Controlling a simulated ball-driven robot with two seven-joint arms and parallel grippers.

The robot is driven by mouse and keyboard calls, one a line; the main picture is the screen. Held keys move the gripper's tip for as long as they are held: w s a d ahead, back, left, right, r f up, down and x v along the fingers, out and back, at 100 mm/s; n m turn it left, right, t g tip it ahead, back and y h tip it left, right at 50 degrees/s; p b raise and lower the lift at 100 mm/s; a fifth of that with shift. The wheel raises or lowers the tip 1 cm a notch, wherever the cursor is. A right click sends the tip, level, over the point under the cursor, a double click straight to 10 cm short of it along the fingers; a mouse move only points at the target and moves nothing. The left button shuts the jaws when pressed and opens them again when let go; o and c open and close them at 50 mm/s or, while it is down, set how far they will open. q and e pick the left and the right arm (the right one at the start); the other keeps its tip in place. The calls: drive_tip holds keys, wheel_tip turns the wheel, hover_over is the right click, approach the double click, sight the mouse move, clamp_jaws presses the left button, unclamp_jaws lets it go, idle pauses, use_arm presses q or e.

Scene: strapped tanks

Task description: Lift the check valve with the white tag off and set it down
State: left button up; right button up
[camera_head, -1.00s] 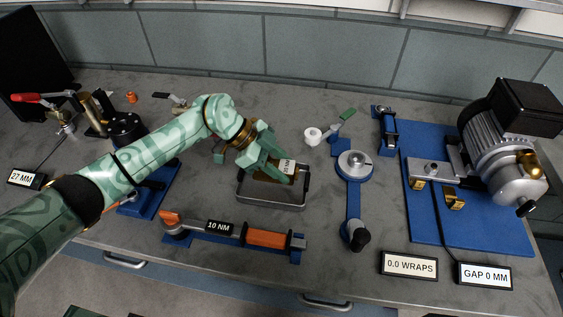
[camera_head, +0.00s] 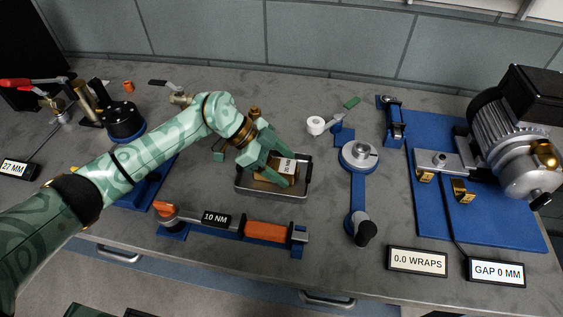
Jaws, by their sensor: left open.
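The brass check valve (camera_head: 268,176) lies in a shallow grey metal tray (camera_head: 272,194) at the middle of the bench. Its white tag (camera_head: 288,166) with dark lettering faces up. My left gripper (camera_head: 277,167) reaches down over the tray from the upper left, its green fingers apart and close around the valve. The fingers hide part of the valve, and I cannot tell whether they touch it. My right gripper is not in view.
In front of the tray lies a torque wrench (camera_head: 265,232) with a 10 NM display (camera_head: 216,218). To the right stand a blue wrapping fixture (camera_head: 358,190) and a white tape roll (camera_head: 316,125). A motor (camera_head: 510,140) on a blue plate (camera_head: 430,215) fills the far right.

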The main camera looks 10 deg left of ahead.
use_arm(q)
drive_tip(key=p+v, duration=0.2)
drive_tip(key=v, duration=1.4)
drive_tip(key=shift+p, duration=0.35)
drive_tip(key=shift+a+r, duration=0.1)
drive_tip(key=shift+a, duration=0.05)
